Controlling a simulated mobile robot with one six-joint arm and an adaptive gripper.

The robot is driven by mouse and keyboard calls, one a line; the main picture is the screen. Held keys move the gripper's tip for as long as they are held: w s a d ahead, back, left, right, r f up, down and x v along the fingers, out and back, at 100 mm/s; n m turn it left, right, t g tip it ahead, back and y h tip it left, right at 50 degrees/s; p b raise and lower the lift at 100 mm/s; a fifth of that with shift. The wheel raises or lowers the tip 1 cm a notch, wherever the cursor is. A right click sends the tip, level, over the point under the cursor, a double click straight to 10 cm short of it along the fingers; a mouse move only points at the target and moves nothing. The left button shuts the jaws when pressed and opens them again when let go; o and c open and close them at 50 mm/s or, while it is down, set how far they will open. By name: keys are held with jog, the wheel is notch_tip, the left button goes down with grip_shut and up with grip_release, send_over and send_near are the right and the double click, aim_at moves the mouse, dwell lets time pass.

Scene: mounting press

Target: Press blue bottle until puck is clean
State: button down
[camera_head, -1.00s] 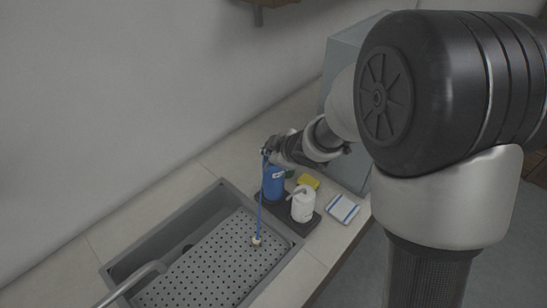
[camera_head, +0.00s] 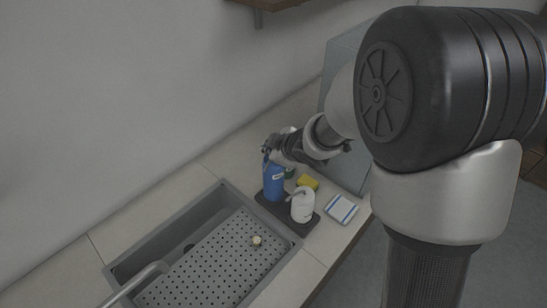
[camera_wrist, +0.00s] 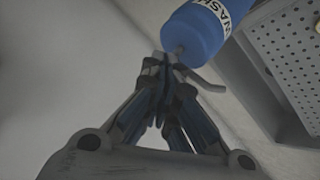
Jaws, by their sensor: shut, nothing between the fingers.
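The blue bottle (camera_head: 273,183) stands upright on a dark tray (camera_head: 282,213) beside the sink. Its label, partly readable as "WASH", shows in the wrist view (camera_wrist: 205,30). My gripper (camera_head: 266,152) is at the top of the bottle. In the wrist view my gripper (camera_wrist: 160,62) has its fingertips together beside the bottle's neck and pale nozzle; whether they touch the pump is unclear. The puck (camera_head: 256,240), small and pale, lies on the perforated sink insert (camera_head: 215,262). No blue stream shows between bottle and puck.
A white pump bottle (camera_head: 303,205) stands on the same tray, right of the blue one. A yellow sponge (camera_head: 308,183) and a folded blue-striped cloth (camera_head: 341,209) lie nearby. A faucet (camera_head: 140,280) reaches over the sink. A grey cabinet (camera_head: 345,75) stands behind my arm.

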notch_tip(320, 180, up, 5)
jog(key=p, duration=0.5)
jog(key=shift+r, duration=0.1)
dwell(0.7)
